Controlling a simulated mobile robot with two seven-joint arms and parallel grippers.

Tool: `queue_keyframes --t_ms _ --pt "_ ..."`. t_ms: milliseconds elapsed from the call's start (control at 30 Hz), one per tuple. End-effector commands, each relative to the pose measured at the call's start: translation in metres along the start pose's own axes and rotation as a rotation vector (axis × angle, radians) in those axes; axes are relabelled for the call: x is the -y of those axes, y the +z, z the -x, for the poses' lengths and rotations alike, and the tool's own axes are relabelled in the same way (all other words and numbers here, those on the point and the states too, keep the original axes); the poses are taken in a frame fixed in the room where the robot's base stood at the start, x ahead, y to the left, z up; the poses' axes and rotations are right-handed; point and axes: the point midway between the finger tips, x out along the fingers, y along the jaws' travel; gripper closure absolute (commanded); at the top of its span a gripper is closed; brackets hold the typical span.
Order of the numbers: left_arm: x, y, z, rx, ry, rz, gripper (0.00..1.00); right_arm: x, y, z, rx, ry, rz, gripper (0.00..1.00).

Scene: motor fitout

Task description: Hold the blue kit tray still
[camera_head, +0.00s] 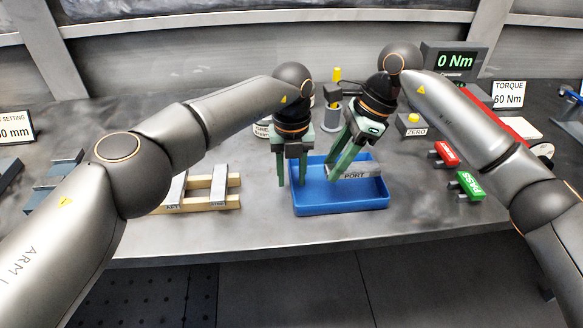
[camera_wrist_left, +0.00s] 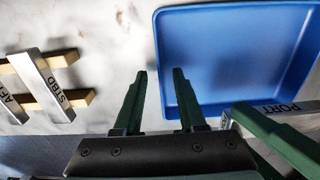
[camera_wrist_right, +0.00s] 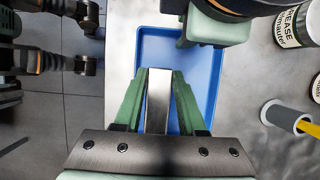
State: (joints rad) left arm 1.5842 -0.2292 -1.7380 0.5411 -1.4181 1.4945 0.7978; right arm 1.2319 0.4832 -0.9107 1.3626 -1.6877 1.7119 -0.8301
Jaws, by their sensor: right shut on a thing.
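The blue kit tray (camera_head: 340,206) sits on the grey bench, right of its middle; it also shows in the left wrist view (camera_wrist_left: 235,60) and the right wrist view (camera_wrist_right: 152,48). My left gripper (camera_head: 291,183) points down at the tray's left wall. Its fingers are apart, one outside the wall and one over or inside it; contact is unclear. My right gripper (camera_head: 342,172) is shut on a grey metal bar marked PORT (camera_head: 362,171), inside or just above the tray. The bar also shows between its fingers in the right wrist view (camera_wrist_right: 158,105). Whether it touches the floor is unclear.
Left of the tray, a wooden rack (camera_head: 222,186) holds metal bars marked AFT and STBD (camera_wrist_left: 48,85). A green PASS block (camera_head: 470,185) and a red block (camera_head: 445,153) lie to the right. A ZERO button box (camera_head: 411,126) and 0 Nm display (camera_head: 455,62) stand behind.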

Motion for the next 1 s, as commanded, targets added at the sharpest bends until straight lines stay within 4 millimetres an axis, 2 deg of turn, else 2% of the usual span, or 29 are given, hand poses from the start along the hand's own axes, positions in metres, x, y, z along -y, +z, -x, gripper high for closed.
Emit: queue_keyframes --t_ms 167,500,1000 --pt "0.0001 0.0000 0.0001 0.000 0.000 0.000 0.61 0.0004 0.0008 0.0014 0.002 -0.003 0.001 1.00" --pt "0.0002 0.0000 0.0004 0.000 0.000 0.000 0.99 0.0004 0.0008 0.0014 0.002 -0.003 0.001 1.00" --pt "0.0002 0.0000 0.0006 0.000 -0.001 0.000 1.00 0.0004 0.0008 0.0014 0.002 -0.003 0.001 1.00"
